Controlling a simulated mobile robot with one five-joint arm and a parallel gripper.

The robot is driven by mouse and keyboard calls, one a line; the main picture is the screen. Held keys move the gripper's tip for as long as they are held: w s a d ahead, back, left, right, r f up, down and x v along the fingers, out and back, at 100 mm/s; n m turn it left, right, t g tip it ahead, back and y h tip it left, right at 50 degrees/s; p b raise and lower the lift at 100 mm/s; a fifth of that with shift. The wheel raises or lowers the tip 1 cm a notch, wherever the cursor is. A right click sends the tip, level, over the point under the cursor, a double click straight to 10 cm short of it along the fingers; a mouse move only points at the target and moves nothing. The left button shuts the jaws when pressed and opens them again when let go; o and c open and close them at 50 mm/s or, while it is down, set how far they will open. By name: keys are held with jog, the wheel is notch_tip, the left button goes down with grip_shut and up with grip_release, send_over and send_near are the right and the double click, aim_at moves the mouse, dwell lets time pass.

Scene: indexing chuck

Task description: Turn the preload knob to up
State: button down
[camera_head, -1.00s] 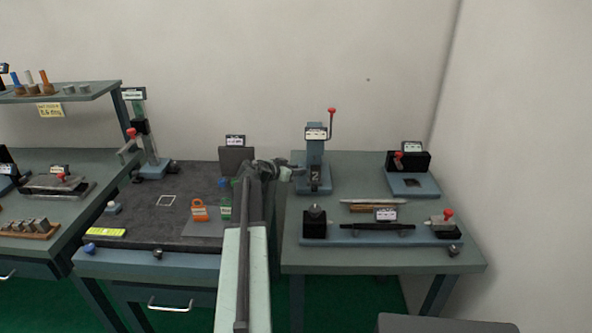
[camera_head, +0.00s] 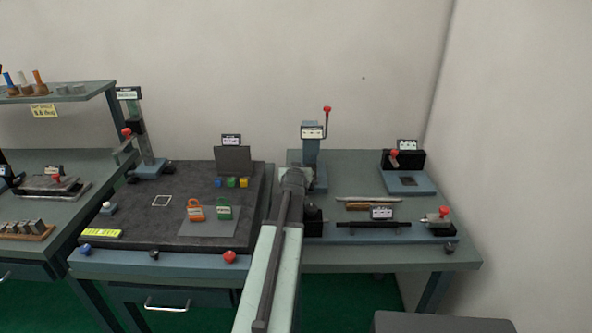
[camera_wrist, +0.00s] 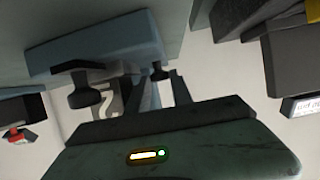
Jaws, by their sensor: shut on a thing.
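My gripper (camera_wrist: 154,88) reaches forward to the blue-grey post fixture with a red-tipped lever (camera_head: 312,148). In the wrist view, which is upside down, its fingers close around a small dark knob (camera_wrist: 157,71), which I take for the preload knob. The fingers hide much of it, so I cannot tell which way it points. The fixture's blue-grey base (camera_wrist: 95,45) is just beyond. A white figure 2 (camera_wrist: 105,100) shows on a dark part beside the fingers. In the head view my arm's end (camera_head: 293,178) covers the gripping point.
A second dark knob-like part (camera_wrist: 85,92) is close beside the fingers. A dark panel with coloured blocks (camera_head: 232,160) stands left of my arm, and orange (camera_head: 195,211) and green (camera_head: 224,209) padlock-like pieces lie before it. A long bar fixture (camera_head: 375,225) lies to the right.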

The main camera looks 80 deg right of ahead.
jog(key=shift+f+n+t, duration=0.1)
jog(key=shift+n+t, duration=0.2)
dwell(0.4)
jog(key=c, duration=1.2)
grip_release()
jog(key=shift+o, duration=0.2)
